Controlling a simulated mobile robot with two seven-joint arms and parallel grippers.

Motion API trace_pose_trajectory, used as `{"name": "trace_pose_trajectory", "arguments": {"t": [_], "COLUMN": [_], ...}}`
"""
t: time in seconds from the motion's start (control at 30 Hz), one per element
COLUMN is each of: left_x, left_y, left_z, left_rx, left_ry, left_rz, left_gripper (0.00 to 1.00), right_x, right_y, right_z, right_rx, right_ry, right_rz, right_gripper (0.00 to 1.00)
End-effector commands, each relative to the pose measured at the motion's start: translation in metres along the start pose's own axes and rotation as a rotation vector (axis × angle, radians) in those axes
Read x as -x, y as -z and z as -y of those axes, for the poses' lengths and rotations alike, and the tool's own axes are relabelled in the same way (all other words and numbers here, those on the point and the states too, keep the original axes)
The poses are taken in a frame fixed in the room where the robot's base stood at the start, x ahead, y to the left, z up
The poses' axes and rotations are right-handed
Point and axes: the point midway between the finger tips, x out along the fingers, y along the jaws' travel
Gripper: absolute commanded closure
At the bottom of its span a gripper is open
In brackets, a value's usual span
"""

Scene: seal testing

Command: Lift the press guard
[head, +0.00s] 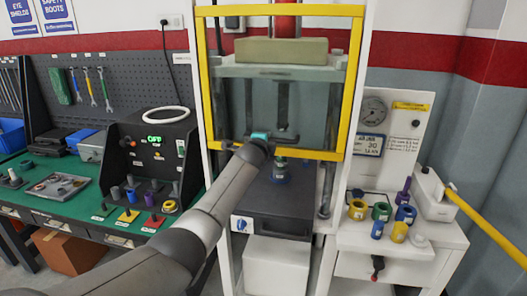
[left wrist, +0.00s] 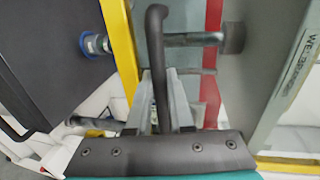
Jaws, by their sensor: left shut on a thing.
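The press guard (head: 354,80) is a yellow frame with a clear panel, upright across the front of the press. Its lower bar hangs above the dark press base (head: 272,205), with a gap in which a small blue-based fixture (head: 280,172) shows. My left gripper (head: 268,138) is at the dark handle low on the guard and shut on it. In the left wrist view the dark handle bar (left wrist: 157,50) runs between the gripper fingers (left wrist: 162,100), and the yellow frame (left wrist: 118,45) is close by. My right gripper is not in view.
Left of the press, a green bench (head: 105,228) carries a black control box (head: 150,150) and a grey tray (head: 54,187). To the right, a white stand (head: 385,240) holds several coloured cups, a gauge (head: 373,112) and a device with a yellow lever (head: 490,228).

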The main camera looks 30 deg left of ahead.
Motion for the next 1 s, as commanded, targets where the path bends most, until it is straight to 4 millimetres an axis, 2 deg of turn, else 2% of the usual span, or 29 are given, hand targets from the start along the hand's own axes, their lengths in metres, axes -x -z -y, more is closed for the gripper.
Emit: {"name": "trace_pose_trajectory", "arguments": {"t": [0.03,0.2,0.63,0.67,0.7,0.9,1.0], "left_x": [0.0006,0.0006,0.0005,0.0005,0.0005,0.0005,0.0005], "left_y": [-0.0006,-0.0001,0.0003,0.0003,0.0004,0.0005,0.0006], "left_z": [0.0085,0.0156,0.0168,0.0168,0.0168,0.0162,0.0159], "left_rx": [-0.001,-0.001,0.000,0.000,0.000,0.000,0.000], "left_ry": [0.002,0.001,0.002,0.002,0.003,0.002,0.001], "left_rz": [0.001,0.001,0.000,0.000,0.000,0.000,0.000], "left_gripper": [1.00,1.00,1.00,0.77,0.72,0.51,0.51], "right_x": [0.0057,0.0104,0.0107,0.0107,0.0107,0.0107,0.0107], "right_y": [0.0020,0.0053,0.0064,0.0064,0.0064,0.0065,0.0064], "right_z": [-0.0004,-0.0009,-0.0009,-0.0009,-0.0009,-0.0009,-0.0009], "right_rx": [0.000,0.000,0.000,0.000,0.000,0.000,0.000], "right_ry": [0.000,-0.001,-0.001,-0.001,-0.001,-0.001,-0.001], "right_rz": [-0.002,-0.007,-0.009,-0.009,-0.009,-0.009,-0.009], "right_gripper": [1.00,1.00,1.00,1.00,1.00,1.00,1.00]}}
